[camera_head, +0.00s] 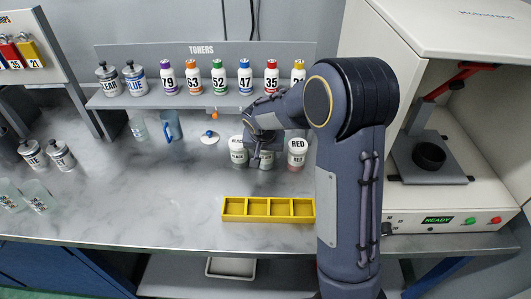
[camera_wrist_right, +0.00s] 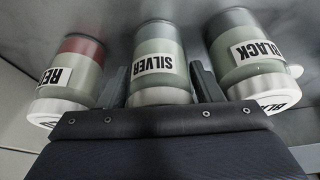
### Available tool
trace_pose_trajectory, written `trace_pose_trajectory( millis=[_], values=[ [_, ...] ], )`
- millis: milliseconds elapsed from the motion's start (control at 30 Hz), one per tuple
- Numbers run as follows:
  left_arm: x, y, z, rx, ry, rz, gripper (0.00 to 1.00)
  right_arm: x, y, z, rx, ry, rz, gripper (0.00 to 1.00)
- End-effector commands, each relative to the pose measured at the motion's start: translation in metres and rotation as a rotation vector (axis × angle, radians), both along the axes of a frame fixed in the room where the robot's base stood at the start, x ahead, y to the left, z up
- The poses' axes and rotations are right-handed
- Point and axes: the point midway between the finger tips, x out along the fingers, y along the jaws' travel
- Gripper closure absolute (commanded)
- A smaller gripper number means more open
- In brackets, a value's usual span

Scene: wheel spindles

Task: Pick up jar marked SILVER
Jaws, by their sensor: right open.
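The SILVER jar (camera_wrist_right: 158,48), green-grey glass with a white label, shows in the middle of the right wrist view, upside down there. In the head view it is mostly hidden behind my right gripper (camera_head: 262,158), between the other two jars. In the right wrist view my right gripper (camera_wrist_right: 160,72) is open, with one finger on each side of the SILVER jar. I cannot tell whether the fingers touch it. My left gripper is not in view.
The BLACK jar (camera_head: 238,153) and RED jar (camera_head: 297,153) stand close on either side. A yellow four-slot tray (camera_head: 268,219) lies in front. A toner shelf (camera_head: 165,101) runs behind. A white machine (camera_head: 455,200) stands right.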

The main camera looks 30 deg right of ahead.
Motion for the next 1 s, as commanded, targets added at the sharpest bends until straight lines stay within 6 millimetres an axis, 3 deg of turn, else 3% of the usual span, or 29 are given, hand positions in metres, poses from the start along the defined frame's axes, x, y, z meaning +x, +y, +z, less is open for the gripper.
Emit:
trace_pose_trajectory(
  millis=[33,300,667,867,1000],
  values=[
    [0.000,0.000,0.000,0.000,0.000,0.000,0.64,0.000,0.000,0.000,0.000,0.000,0.000,0.41],
    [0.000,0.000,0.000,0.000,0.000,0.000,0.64,0.000,0.000,0.000,0.000,0.000,0.000,0.76],
    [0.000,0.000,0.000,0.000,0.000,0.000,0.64,0.001,0.000,0.006,0.000,-0.003,0.001,0.76],
    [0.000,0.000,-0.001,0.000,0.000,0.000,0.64,0.001,0.000,0.031,0.000,-0.006,0.001,0.76],
    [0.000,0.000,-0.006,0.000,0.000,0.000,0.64,-0.012,0.013,0.051,0.002,-0.006,0.005,0.76]
  ],
)
